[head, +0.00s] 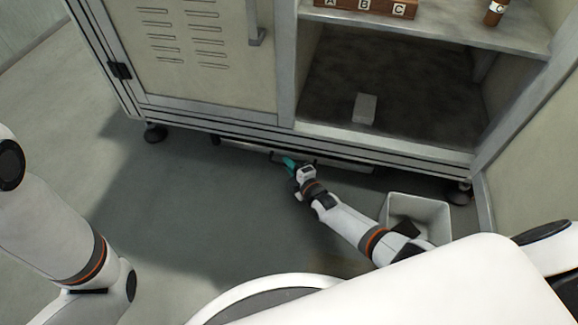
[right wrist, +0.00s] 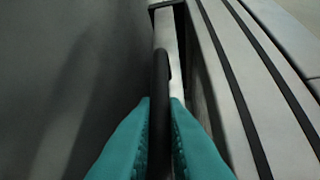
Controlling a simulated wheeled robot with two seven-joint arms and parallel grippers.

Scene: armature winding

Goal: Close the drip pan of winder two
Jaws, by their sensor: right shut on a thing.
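The drip pan (head: 340,163) is a thin grey tray low under the front of the cabinet, with a dark handle along its front. Its pale edge (right wrist: 165,32) also shows in the right wrist view, along the cabinet's bottom rail. My right gripper (head: 289,162) reaches down to the pan's front, near the middle. In the right wrist view its teal fingers (right wrist: 160,135) are shut on the dark handle bar (right wrist: 158,75), one on each side. How far the pan stands out is hard to tell. My left gripper is out of view; only its arm shows at the left.
The cabinet (head: 205,60) has a closed vented door at left and an open bay at right with a small grey block (head: 364,109). A wooden box marked A, B, C (head: 366,6) is on the shelf. Floor at left is clear.

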